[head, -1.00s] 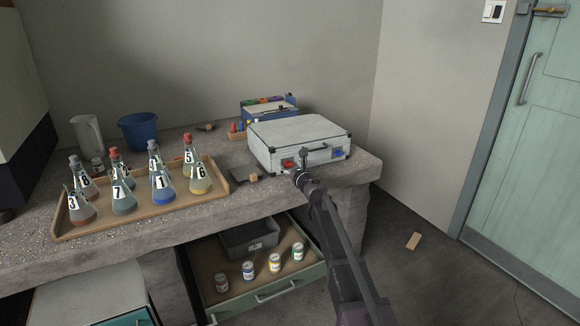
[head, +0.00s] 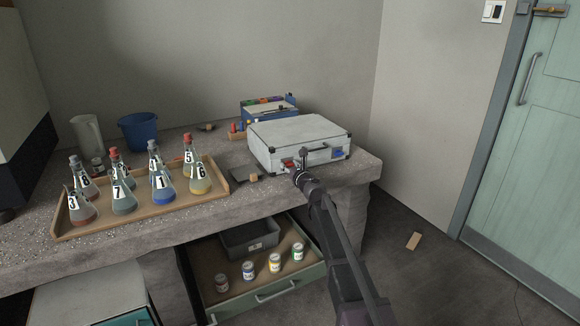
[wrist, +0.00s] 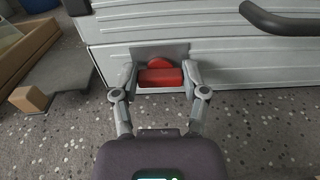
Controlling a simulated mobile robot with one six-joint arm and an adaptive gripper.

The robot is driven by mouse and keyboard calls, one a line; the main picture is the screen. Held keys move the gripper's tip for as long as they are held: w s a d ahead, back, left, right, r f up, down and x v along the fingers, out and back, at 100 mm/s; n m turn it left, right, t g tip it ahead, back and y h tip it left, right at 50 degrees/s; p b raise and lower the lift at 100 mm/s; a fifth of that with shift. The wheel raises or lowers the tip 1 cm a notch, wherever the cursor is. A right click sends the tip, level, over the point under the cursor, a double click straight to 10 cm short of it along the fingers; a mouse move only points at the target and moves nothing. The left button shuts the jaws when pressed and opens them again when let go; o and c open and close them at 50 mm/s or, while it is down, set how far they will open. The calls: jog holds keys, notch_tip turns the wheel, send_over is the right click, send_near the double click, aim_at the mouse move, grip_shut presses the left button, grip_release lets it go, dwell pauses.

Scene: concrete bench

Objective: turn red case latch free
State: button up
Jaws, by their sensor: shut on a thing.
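The closed silver case (head: 298,138) lies at the right end of the bench. Its red latch (wrist: 160,76) is on the case's front, at left, and shows in the wrist view as a red tab with a rounded red part above it. My gripper (wrist: 160,84) is shut on the red latch, one finger on each side. In the head view my gripper (head: 298,168) is at the front left of the case and partly hides the latch. A blue latch (head: 338,154) is on the case's front at right. The dark handle (wrist: 285,22) is right of my gripper.
A wooden tray (head: 228,186) of labelled flasks stands left of the case. A dark flat piece with a wooden block (wrist: 30,98) lies just left of my gripper. Below, an open drawer (head: 290,285) holds several cans and a grey bin.

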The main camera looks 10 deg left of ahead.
jog(key=shift+m, duration=0.3)
jog(key=m, duration=0.4)
jog(key=shift+w, duration=0.15)
jog(key=m, duration=0.4)
jog(key=shift+d+f+m, duration=0.1)
jog(key=shift+m, duration=0.3)
jog(key=m, duration=0.4)
jog(key=shift+f+m, duration=0.1)
jog(key=shift+m, duration=2.1)
jog(key=o, duration=1.2)
jog(key=shift+c, duration=0.2)
jog(key=shift+n, duration=0.3)
